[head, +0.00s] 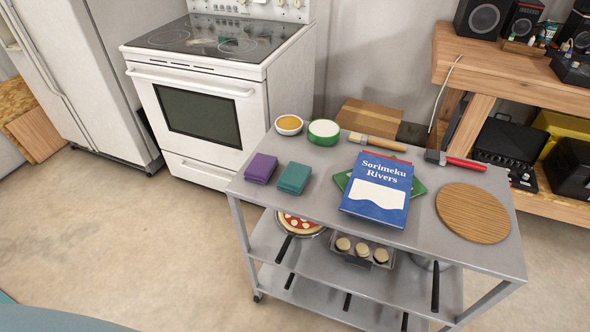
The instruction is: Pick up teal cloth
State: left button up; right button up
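The teal cloth (294,178) lies folded on the top shelf of a grey metal cart (440,240), toward its left end. A folded purple cloth (261,168) lies just to its left, with a small gap between them. Neither of my grippers is in the head view, and nothing covers the teal cloth.
A blue book (378,190) lies on a green item right of the cloth. A red-handled tool (456,161) and round wooden board (473,212) lie right. Open floor (140,240) lies left.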

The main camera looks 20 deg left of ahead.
aim_at(293, 179)
jog(key=z, duration=2.35)
jog(key=k, duration=1.05)
jog(key=u, duration=1.35)
jog(key=i, duration=0.5)
jog(key=z, duration=0.05)
